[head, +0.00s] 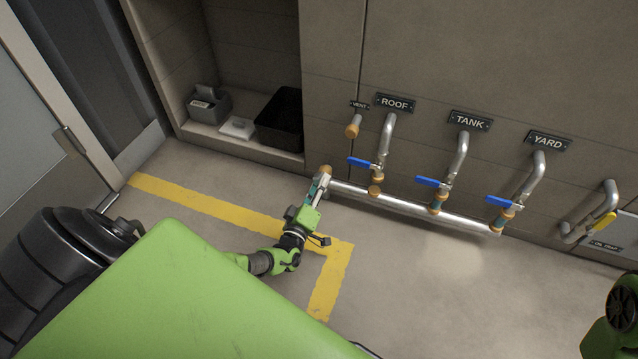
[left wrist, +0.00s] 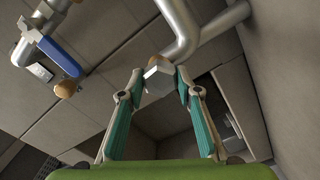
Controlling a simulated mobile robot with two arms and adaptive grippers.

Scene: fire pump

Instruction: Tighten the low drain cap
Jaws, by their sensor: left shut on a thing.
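The drain cap (left wrist: 158,78) is a pale hex-shaped piece at the low end of the grey pipework, with a brass-coloured part beside it. My left gripper (left wrist: 160,86) is shut on it, one teal-padded finger on each side. In the head view my left gripper (head: 320,186) reaches the left end of the low horizontal pipe (head: 400,204), just below a brass-coloured fitting (head: 326,170). The fingers and arm mostly hide the cap there. My right gripper is not in view.
Pipes under ROOF, TANK and YARD signs carry blue-handled valves (head: 361,163) above the low pipe. A yellow-handled valve (head: 604,223) is at the far right. A wall recess at left holds a black bin (head: 280,122) and a grey box (head: 208,105). The floor in front is clear, with yellow tape (head: 205,203).

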